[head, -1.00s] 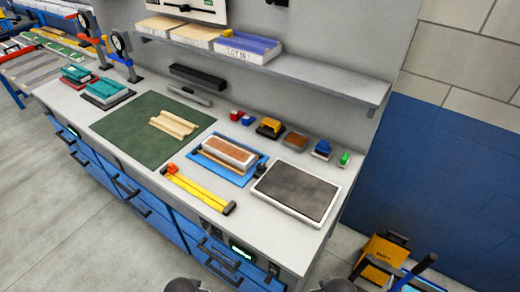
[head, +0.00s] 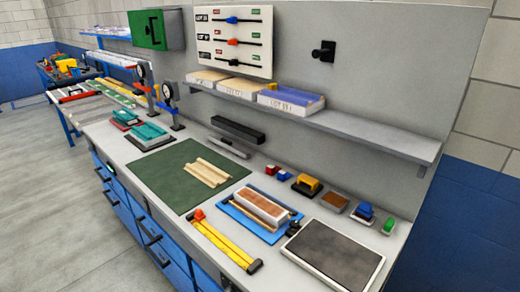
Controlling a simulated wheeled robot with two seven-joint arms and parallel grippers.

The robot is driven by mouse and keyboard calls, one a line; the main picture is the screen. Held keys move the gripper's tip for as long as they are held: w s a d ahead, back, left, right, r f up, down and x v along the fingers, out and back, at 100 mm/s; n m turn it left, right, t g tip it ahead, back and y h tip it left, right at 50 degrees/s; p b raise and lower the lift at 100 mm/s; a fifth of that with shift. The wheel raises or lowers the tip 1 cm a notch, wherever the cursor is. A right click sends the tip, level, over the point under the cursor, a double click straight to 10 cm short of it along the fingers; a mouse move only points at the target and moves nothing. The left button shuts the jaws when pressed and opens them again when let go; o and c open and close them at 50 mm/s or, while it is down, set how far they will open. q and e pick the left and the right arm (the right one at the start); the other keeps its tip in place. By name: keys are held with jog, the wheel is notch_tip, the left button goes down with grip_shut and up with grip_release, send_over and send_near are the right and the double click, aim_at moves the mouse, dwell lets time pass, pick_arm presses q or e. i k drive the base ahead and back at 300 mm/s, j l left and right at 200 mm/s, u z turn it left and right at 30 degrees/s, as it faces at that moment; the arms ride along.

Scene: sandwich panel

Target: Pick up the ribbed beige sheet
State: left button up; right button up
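The ribbed beige sheet (head: 207,172) lies on the green mat (head: 172,182) on the workbench, near the mat's right part. Raised ridges run along its length. Nothing touches it from above. Neither of my grippers shows in the head view now, so I cannot see whether they are open or shut.
Right of the mat, a blue tray (head: 231,209) holds a brown-topped block (head: 262,207). A yellow bar tool (head: 224,240) lies in front, and a dark-topped slab (head: 334,254) sits at the right. Behind are a black bar (head: 238,130) and a shelf (head: 350,130) with stacked sheets.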

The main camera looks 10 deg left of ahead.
aim_at(213, 177)
jog(key=i+j, duration=0.1)
jog(key=j, duration=0.25)
jog(key=i+j, duration=0.1)
jog(key=j, duration=0.3)
jog(key=i+j, duration=0.1)
jog(key=j, duration=0.25)
jog(key=i+j, duration=0.1)
jog(key=j, duration=0.25)
jog(key=i+j+u, duration=0.1)
jog(key=j, duration=0.25)
